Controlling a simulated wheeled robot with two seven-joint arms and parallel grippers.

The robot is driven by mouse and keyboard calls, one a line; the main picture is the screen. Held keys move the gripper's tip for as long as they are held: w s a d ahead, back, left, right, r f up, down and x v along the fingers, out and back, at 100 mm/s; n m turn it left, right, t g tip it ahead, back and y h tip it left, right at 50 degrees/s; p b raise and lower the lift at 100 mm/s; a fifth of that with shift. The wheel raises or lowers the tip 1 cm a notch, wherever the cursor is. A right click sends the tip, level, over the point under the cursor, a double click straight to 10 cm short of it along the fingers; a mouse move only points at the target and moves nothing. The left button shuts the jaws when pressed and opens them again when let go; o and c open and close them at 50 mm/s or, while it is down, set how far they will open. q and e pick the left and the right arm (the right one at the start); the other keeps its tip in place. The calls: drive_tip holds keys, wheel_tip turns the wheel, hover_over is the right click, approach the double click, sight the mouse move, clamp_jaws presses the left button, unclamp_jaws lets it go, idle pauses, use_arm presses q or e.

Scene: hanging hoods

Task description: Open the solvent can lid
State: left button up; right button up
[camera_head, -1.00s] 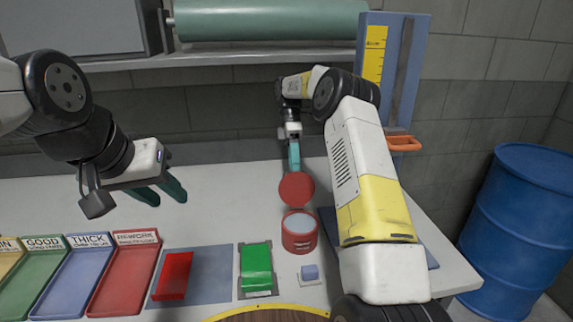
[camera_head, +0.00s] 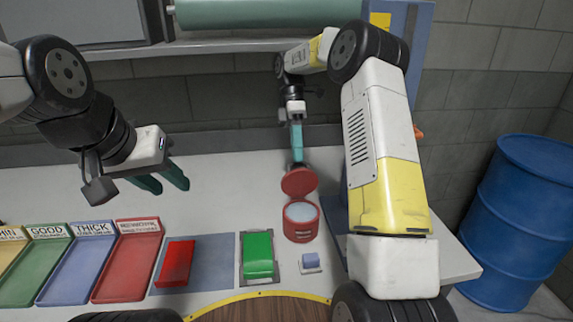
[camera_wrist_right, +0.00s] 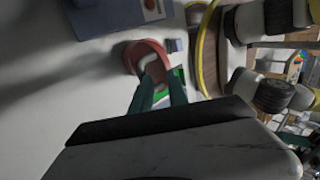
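The red solvent can (camera_head: 301,224) stands on the bench, with a pale round top showing. Its round red lid (camera_head: 299,182) is raised and tilted back behind the can's far rim. My right gripper (camera_head: 297,162) reaches down from behind, with its teal fingertips at the lid's far edge. In the right wrist view, the two fingers (camera_wrist_right: 161,80) point at the red can and lid, partly hiding them. A narrow gap shows between the fingers; whether they grip the lid is unclear. My left gripper (camera_head: 163,181) is open and empty above the bench at left.
Coloured trays, including a red one (camera_head: 127,268), line the left front. A red block (camera_head: 176,263) lies on a grey-blue mat (camera_head: 213,262). A blue barrel (camera_head: 525,222) stands at right.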

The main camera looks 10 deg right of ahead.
drive_tip(key=s+a, duration=0.3)
drive_tip(key=s, duration=0.7)
drive_tip(key=shift+s+r, duration=0.2)
